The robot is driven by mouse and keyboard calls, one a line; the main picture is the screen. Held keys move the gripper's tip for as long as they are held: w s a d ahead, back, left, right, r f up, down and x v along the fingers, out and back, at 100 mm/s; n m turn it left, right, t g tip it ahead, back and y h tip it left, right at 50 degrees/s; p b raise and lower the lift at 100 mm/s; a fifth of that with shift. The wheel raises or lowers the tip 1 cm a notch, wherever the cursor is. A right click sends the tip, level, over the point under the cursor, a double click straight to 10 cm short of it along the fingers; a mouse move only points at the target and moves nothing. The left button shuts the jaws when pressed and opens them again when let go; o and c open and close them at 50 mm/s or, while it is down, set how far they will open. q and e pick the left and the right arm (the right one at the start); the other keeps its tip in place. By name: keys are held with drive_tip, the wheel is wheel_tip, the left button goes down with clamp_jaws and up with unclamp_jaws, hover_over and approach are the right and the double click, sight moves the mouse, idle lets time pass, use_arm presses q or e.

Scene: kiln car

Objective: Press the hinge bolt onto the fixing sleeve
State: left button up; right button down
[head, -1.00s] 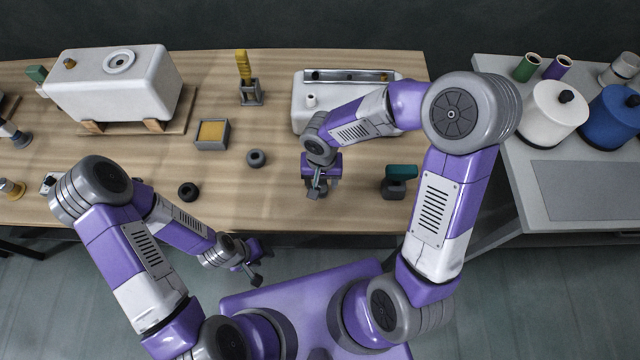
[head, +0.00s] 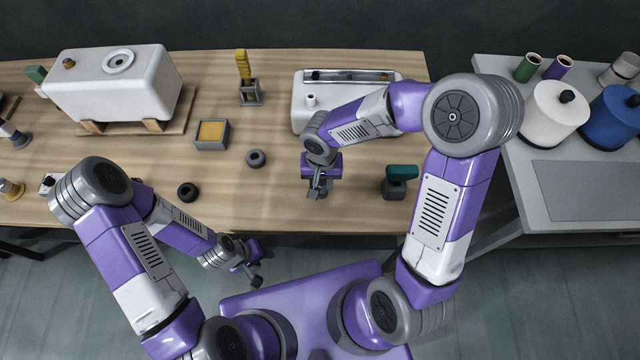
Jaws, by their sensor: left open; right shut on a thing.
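My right gripper (head: 317,190) is over the front middle of the wooden table, jaws down. It is shut on a small grey piece, mostly hidden by the fingers; I cannot tell for sure that it is the hinge bolt. A white ceramic body (head: 300,118) lies behind the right arm, partly covered by it. A short white cylinder (head: 311,100) stands up from its top and may be the fixing sleeve. The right gripper is in front of this body and apart from it. My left gripper (head: 254,270) is open and empty, off the table's front edge.
A white cistern (head: 115,85) stands on a wooden pallet at the back left. A yellow-handled tool in a holder (head: 251,92), a grey tray (head: 211,134), two dark rings (head: 256,158) (head: 188,192) and a teal-topped block (head: 400,182) stand on the table. A side table (head: 590,190) holds spools.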

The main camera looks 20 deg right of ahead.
drive_tip(key=shift+r+p, duration=0.3)
drive_tip(key=shift+r, duration=0.1)
idle(0.5)
drive_tip(key=shift+r+p, duration=2.15)
drive_tip(key=shift+r, duration=1.05)
drive_tip(key=shift+r, duration=0.1)
drive_tip(key=shift+r+p, duration=4)
drive_tip(key=shift+r, duration=1.5)
drive_tip(key=w+d+f+p, duration=0.1)
drive_tip(key=w+p, duration=0.1)
drive_tip(key=w, duration=0.9)
drive_tip(key=w+d+f+p, duration=0.2)
drive_tip(key=w+p, duration=0.1)
drive_tip(key=w, duration=0.8)
drive_tip(key=shift+d+f, duration=0.1)
drive_tip(key=shift+f, duration=0.05)
